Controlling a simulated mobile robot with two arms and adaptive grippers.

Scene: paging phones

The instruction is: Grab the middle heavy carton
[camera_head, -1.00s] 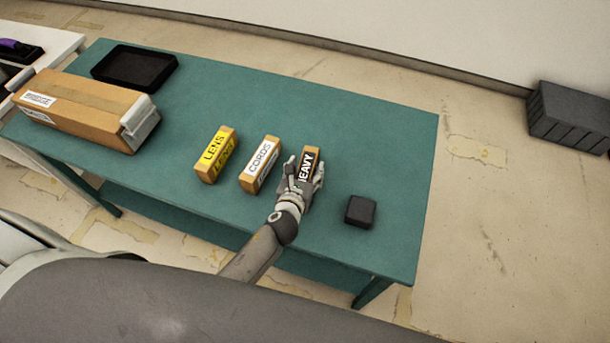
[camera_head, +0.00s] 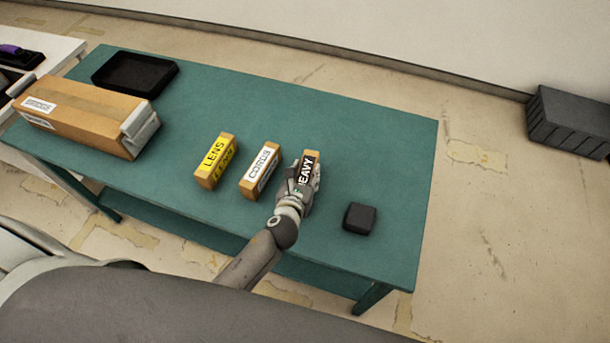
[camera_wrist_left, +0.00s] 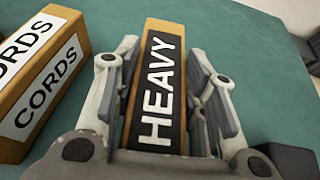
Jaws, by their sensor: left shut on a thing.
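The heavy carton (camera_head: 309,165) is a small brown box with a black label reading HEAVY, at the right end of a row of three cartons on the green table. My left gripper (camera_head: 303,178) is shut on it, with a finger on each side. The left wrist view shows the heavy carton (camera_wrist_left: 160,75) upright between the fingers of my left gripper (camera_wrist_left: 165,85); its lower end is hidden by the gripper. I cannot tell whether it touches the table. My right gripper is not in view.
The cords carton (camera_head: 260,170) stands close left of the gripper, and the yellow-labelled lens carton (camera_head: 215,162) is further left. A small black block (camera_head: 359,218) lies to the right. A long brown box (camera_head: 85,110) and a black tray (camera_head: 135,72) occupy the green table's (camera_head: 350,115) left end.

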